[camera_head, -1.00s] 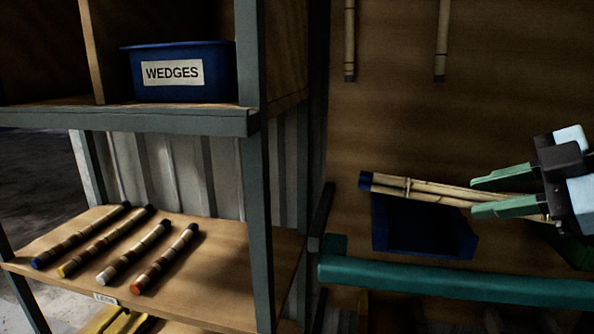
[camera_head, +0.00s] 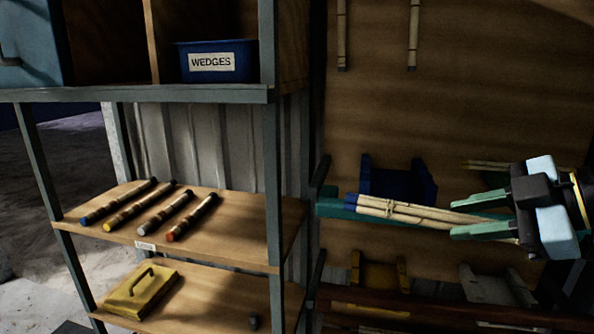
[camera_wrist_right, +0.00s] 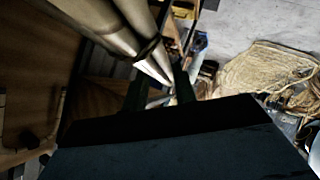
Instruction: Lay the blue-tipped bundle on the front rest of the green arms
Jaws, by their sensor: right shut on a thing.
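The blue-tipped bundle (camera_head: 395,208) is a few pale rattan canes tied together, with dark blue ends at its left. My right gripper (camera_head: 468,217) is shut on its right part and holds it nearly level, sloping slightly down to the right. The bundle also crosses the upper left of the right wrist view (camera_wrist_right: 112,28). A green arm (camera_head: 329,208) runs behind the bundle at about the same height in the picture; I cannot tell whether they touch. Its front rest cannot be made out clearly. My left gripper is not in view.
A shelf (camera_head: 180,95) at left carries a blue WEDGES bin (camera_head: 218,62), several colour-tipped rods and a yellow case (camera_head: 143,290). A blue cradle (camera_head: 400,182) is behind the bundle. A dark red bar (camera_head: 440,313), yellow cradle (camera_head: 380,272) and grey cradle (camera_head: 487,287) lie below.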

